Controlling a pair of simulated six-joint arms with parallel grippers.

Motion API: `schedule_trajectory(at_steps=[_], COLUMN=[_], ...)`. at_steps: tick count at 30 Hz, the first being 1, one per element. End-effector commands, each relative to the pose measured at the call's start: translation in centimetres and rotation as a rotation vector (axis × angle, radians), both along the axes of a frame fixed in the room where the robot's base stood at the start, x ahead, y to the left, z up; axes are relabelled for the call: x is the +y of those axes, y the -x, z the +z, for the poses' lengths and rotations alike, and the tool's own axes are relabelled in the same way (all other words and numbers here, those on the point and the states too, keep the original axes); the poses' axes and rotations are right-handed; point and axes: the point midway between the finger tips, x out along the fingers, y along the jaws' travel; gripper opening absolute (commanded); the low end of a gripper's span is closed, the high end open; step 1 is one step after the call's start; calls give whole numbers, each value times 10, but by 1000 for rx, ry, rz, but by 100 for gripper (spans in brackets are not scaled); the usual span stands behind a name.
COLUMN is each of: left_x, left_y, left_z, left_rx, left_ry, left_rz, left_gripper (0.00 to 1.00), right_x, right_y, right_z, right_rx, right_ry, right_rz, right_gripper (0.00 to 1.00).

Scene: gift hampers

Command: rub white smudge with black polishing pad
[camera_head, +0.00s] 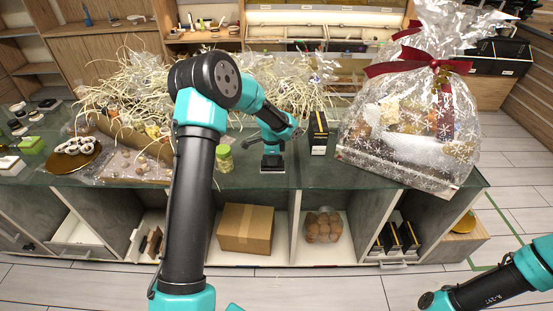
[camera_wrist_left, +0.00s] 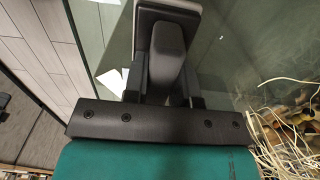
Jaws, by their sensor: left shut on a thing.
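My left gripper (camera_head: 272,160) is low over the dark glass counter top, near its front edge. In the left wrist view the gripper (camera_wrist_left: 168,85) is shut on the dark grip of the black polishing pad (camera_wrist_left: 145,30). The pad looks to be at the glass, but I cannot tell if it touches. A white patch (camera_wrist_left: 112,82) with sharp edges shows on the glass beside the pad, partly hidden by the gripper; I cannot tell whether it is the smudge. No smudge is clear in the head view.
A black box (camera_head: 318,132) stands close right of my left gripper, and a green-lidded jar (camera_head: 224,158) stands to its left. A wrapped hamper with a red bow (camera_head: 410,125) fills the counter's right end. Straw-filled hampers (camera_head: 130,90) lie behind. Open shelves are below.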

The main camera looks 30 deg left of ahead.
Motion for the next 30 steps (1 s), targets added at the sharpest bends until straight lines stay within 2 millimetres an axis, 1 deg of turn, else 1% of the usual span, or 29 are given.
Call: schedule_trajectory(at_steps=[13,25,30], left_x=[4,24,28], left_y=[3,15,18], left_z=[-2,-3,-3], left_rx=[4,6,7], left_ry=[0,1,2], left_rz=[0,1,0], left_gripper=[4,4,4], right_x=[0,0,0], right_y=[0,0,0], right_z=[0,0,0], right_rx=[0,0,0], right_ry=[0,0,0], right_rz=[0,0,0], right_gripper=[43,43,43])
